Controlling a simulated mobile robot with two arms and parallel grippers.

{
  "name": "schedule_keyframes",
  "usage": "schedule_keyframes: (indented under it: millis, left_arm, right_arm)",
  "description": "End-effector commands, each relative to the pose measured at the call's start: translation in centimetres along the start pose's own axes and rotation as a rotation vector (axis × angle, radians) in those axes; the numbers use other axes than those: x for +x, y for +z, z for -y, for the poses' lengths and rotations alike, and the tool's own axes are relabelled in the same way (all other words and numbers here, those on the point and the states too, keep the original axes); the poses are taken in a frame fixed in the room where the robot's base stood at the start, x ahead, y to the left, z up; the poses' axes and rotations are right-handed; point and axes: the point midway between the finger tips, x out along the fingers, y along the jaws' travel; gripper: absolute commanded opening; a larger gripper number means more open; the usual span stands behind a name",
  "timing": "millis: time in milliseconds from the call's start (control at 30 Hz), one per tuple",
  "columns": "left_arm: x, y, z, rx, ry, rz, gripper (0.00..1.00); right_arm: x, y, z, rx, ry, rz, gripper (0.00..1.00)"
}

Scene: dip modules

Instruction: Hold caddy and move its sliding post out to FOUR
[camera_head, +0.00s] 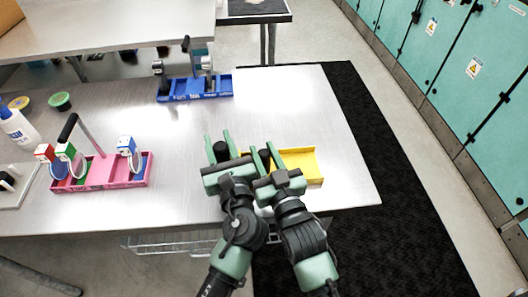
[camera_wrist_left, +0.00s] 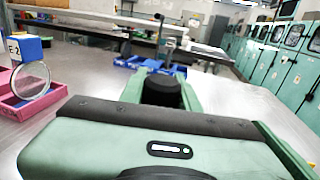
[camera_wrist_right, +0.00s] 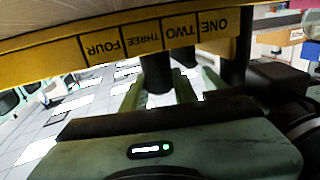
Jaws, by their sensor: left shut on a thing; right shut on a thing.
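The yellow caddy (camera_head: 308,163) lies near the right end of the metal table. Its scale of ONE, TWO, THREE and FOUR labels (camera_wrist_right: 155,38) shows upside down in the right wrist view. My left gripper (camera_head: 219,146) is shut on a black post (camera_wrist_left: 160,92) at the caddy's left. My right gripper (camera_head: 265,155) is shut on another black post, the sliding post (camera_wrist_right: 157,73). In the right wrist view that post stands beside the border between TWO and THREE. My grippers hide much of the caddy's left part.
A pink caddy (camera_head: 112,172) with ring-like pieces stands at the left, and a blue caddy (camera_head: 205,87) at the back. A white bottle (camera_head: 17,126) is at the far left. The table's right end is clear.

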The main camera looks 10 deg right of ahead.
Motion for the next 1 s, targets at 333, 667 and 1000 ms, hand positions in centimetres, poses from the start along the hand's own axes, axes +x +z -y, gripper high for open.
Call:
schedule_keyframes:
  millis: [333, 667, 1000]
  left_arm:
    - [0.0, 0.0, 0.0, 0.0, 0.001, 0.0, 0.0]
    - [0.0, 0.0, 0.0, 0.0, 0.001, 0.0, 0.0]
    - [0.1, 0.0, -0.1, 0.0, 0.002, -0.001, 0.0]
  right_arm:
    - [0.0, -0.1, 0.0, 0.0, -0.001, -0.002, 0.0]
    - [0.0, -0.1, 0.0, 0.0, -0.001, -0.002, 0.0]
    - [-1.1, 0.0, -4.7, -0.008, 0.0, -0.001, 0.0]
